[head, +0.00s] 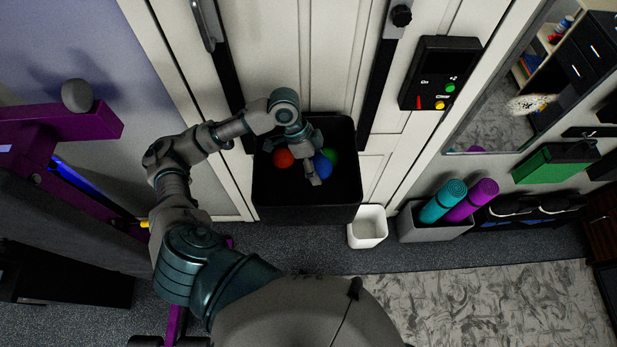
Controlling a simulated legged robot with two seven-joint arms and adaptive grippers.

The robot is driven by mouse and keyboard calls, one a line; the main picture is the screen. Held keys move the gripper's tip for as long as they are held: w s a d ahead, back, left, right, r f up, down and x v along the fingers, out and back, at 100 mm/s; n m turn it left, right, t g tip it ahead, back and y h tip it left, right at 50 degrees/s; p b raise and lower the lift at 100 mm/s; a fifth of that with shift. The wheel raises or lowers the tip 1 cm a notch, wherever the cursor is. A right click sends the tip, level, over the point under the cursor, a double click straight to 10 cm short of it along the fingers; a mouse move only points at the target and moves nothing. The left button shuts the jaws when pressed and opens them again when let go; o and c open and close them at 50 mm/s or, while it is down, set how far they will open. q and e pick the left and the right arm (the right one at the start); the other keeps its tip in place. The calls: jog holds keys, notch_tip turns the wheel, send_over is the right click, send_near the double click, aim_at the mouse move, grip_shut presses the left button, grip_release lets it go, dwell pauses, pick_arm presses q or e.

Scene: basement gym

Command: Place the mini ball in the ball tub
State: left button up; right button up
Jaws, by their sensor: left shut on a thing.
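The ball tub (305,214) is a black, open-topped bin standing against the white door. My left arm reaches over it, and my left gripper (314,174) points down into its opening. The gripper is shut on a blue mini ball (325,167), which is partly hidden behind a finger. A red-orange ball (283,158) shows to the left of the gripper and a green ball (331,156) to the right, both within the tub's opening. I cannot tell whether the blue ball touches the tub's floor or the other balls. My right gripper is not in view.
A small white bin (368,228) stands just right of the tub. Beyond it, a grey box (420,228) holds a teal and a purple rolled mat. Purple gym equipment (60,130) is at the left. A patterned rug (490,300) lies at the lower right.

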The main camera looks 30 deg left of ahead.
pick_arm(q)
jog(key=f+b, duration=0.2)
jog(key=s+d+f+b, duration=0.1)
jog(key=f, duration=0.7)
jog(key=shift+a+f+b, duration=0.15)
jog(key=shift+a+b, duration=0.2)
jog(key=shift+a, duration=0.05)
jog(key=shift+f, duration=0.35)
jog(key=shift+w+d+f, duration=0.1)
jog(key=shift+d+f, duration=0.05)
jog(key=shift+f, duration=0.75)
jog(key=shift+d+f, duration=0.15)
jog(key=shift+f, duration=0.7)
jog(key=o, duration=0.9)
jog(key=shift+a, duration=0.1)
jog(key=shift+o, duration=0.5)
jog(key=shift+a+f, duration=0.1)
jog(key=shift+a, duration=0.05)
